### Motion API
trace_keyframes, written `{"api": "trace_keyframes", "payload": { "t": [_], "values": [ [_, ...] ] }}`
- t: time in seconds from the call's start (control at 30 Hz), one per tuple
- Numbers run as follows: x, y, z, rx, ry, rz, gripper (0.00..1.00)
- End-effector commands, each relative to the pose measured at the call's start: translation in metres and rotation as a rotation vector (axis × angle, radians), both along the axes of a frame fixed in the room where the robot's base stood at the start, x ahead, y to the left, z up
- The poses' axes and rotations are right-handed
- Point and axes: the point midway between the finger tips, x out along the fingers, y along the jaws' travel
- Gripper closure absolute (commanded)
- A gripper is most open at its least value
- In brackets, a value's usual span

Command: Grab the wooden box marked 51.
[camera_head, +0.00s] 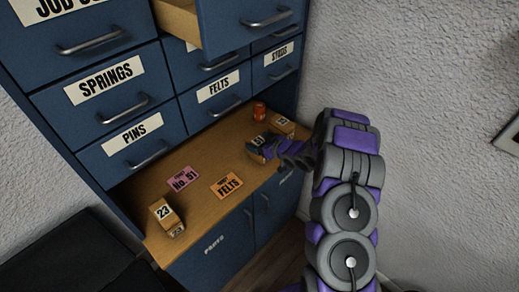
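The wooden box marked 51 (258,140) is on the wooden counter, toward its right part. Its number faces up toward the camera. My gripper (266,151) is right at this box, with its finger parts against or around the near side. The fingers are small and partly hidden, so I cannot tell whether they are closed on the box. The box's lower part is hidden by my gripper.
The counter (205,196) holds a box marked 23 (165,215), a pink "No. 51" card (184,179), an orange "FELTS" card (227,185), a small red-orange object (259,110) and another numbered box (283,124). An upper drawer (228,22) stands open.

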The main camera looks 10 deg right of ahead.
Motion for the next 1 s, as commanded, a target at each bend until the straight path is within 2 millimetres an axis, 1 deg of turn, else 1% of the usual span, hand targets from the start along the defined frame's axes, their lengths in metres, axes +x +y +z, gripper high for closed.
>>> {"api": "trace_keyframes", "payload": {
  "t": [0.03,0.07,0.63,0.87,1.0],
  "values": [
    [0.0000,0.0008,-0.0001,0.000,0.000,0.001,0.17],
    [-0.0001,0.0010,-0.0001,-0.001,0.001,0.001,0.20],
    [-0.0002,-0.0001,-0.0003,0.000,0.000,0.001,0.75],
    [-0.0002,-0.0001,0.0001,0.000,0.000,0.001,0.75],
    [-0.0001,-0.0001,0.0051,0.000,0.000,0.001,0.75]
  ]
}}
